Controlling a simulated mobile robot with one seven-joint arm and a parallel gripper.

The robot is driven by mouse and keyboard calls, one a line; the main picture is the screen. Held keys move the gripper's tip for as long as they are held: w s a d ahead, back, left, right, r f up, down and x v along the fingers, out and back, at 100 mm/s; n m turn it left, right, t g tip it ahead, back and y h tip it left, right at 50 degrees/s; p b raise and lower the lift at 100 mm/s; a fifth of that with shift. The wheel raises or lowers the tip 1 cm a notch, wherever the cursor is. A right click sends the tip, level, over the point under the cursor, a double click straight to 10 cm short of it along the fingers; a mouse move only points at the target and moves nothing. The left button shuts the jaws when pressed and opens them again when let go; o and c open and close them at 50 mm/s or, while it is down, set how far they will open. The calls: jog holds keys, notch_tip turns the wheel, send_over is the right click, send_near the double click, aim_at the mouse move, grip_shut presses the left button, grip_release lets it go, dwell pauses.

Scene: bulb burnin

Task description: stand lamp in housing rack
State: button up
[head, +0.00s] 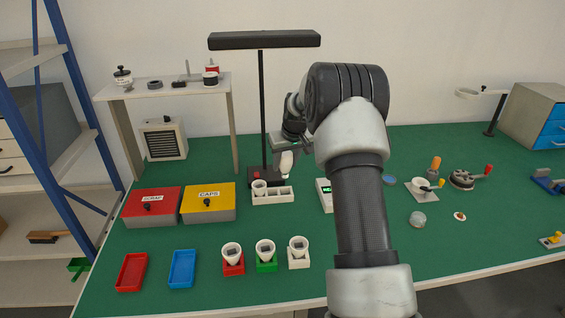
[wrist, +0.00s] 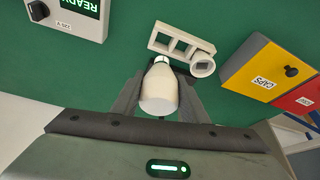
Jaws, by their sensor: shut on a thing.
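My gripper (head: 286,151) is shut on a white lamp (head: 286,163), above and behind the right part of the housing rack (head: 274,200) in the head view. The lamp (wrist: 158,97) also shows between the two dark fingers (wrist: 158,84) in the wrist view, its rounded end towards the camera and its narrow end pointing away. The white housing rack (wrist: 172,42) lies beyond the lamp and apart from it. A white cup-shaped housing (head: 259,187) stands in the rack's left compartment in the head view; the other compartments look empty.
A box with a green display (head: 325,190) stands right of the rack. The yellow CAPS box (head: 208,204) and red SCRAP box (head: 152,206) are at left. Cups in red (head: 233,269), green (head: 266,266) and white (head: 299,263) holders stand in front. A black lamp post (head: 262,110) rises behind the rack.

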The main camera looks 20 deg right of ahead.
aim_at(286, 175)
jog(key=shift+f, duration=0.2)
jog(key=shift+f+b, duration=1.75)
jog(key=shift+f, duration=1.1)
jog(key=shift+f+b, duration=0.5)
jog(key=shift+f, duration=0.15)
jog(key=shift+f+b, duration=0.5)
jog(key=shift+f, duration=0.3)
jog(key=o, duration=1.1)
jog(key=shift+r, duration=0.1)
